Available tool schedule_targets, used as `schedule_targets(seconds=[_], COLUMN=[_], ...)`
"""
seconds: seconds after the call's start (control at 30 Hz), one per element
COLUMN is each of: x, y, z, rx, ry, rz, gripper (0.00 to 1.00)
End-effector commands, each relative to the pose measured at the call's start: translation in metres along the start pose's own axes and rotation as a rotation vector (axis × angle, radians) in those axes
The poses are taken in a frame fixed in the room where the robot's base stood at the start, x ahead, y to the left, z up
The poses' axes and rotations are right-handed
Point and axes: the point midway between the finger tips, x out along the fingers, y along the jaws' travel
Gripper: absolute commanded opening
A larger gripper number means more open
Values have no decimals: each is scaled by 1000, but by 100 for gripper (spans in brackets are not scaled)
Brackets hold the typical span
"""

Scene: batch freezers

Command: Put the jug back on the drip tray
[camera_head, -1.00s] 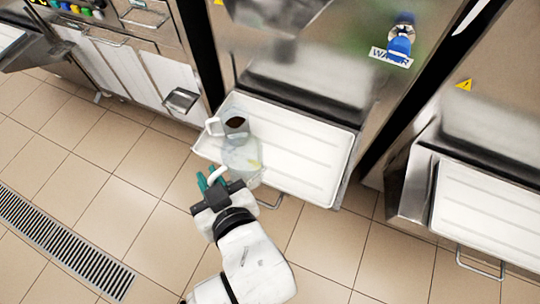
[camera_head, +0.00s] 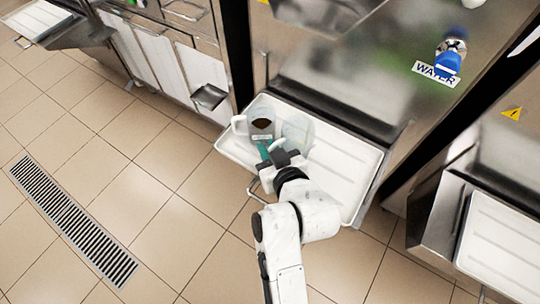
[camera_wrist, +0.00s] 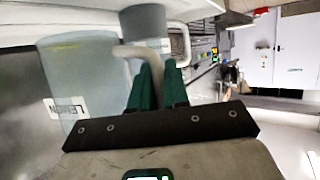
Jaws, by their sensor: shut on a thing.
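A translucent pale jug (camera_head: 299,127) is over the back left part of the white drip tray (camera_head: 345,185). I cannot tell whether its base touches the tray. In the wrist view this jug (camera_wrist: 78,80) is large at the left, with a printed label, and its pale handle runs between the green fingers. My gripper (camera_head: 266,149) is shut on that handle, at the jug's near left side; its fingers also show in the wrist view (camera_wrist: 158,85). The arm hides part of the tray's front.
A second jug (camera_head: 261,127) with dark contents and a white handle stands at the tray's left end, close beside the held one. A steel machine front with a blue tap (camera_head: 447,64) rises behind. The tray's right half is clear.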

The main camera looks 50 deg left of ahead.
Motion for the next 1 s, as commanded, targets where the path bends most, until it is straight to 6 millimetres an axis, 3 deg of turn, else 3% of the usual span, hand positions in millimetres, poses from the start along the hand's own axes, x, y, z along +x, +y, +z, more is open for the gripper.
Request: schedule_targets(seconds=[0.23, 0.63, 0.67, 0.7, 0.9, 1.0], x=[15, 17, 17, 17, 17, 17], y=[4, 3, 3, 3, 3, 3], z=[31, 36, 35, 35, 35, 35], rx=[2, 0, 0, 0, 1, 1], ry=[-2, -1, -1, -1, -1, -1], rz=[1, 1, 1, 1, 1, 1], gripper=[0, 0, 17, 21, 40, 41])
